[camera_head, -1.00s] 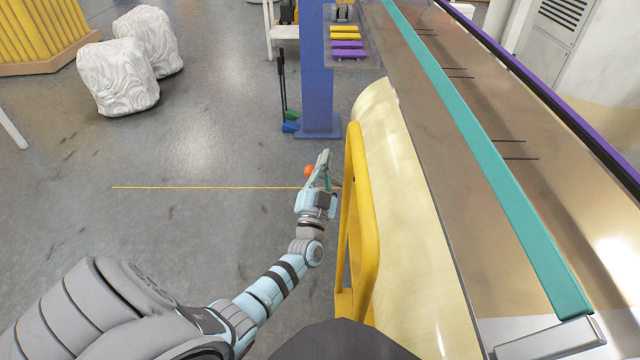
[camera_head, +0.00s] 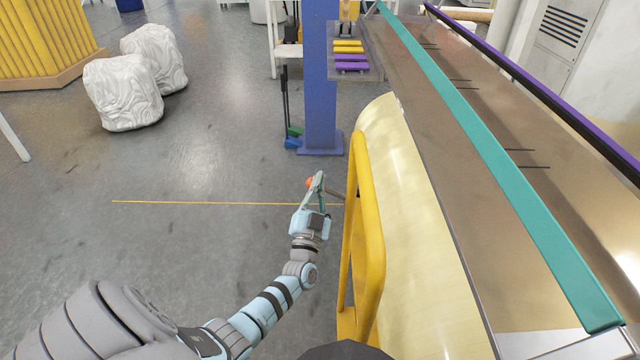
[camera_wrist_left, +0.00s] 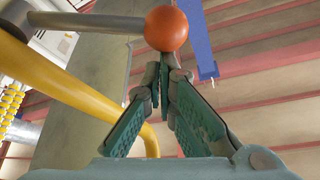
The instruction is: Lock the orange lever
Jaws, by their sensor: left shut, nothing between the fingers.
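The orange lever shows as a grey metal rod with an orange ball knob (camera_wrist_left: 166,28) in the left wrist view. The rod runs left from the ball, above the yellow tube. In the head view a small part of the orange knob (camera_head: 309,183) shows beside my left fingertips. My left gripper (camera_wrist_left: 165,75) is shut and empty. Its fingertips meet right at the lower side of the ball in the wrist view; I cannot tell whether they touch it. In the head view my left gripper (camera_head: 318,182) is left of the yellow frame. My right gripper is not in view.
A yellow tubular guard (camera_head: 367,230) stands just right of my left gripper, with the cream curved machine panel (camera_head: 405,200) behind it. A blue post (camera_head: 321,90) stands farther back. The floor to the left is open up to two white wrapped blocks (camera_head: 122,94).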

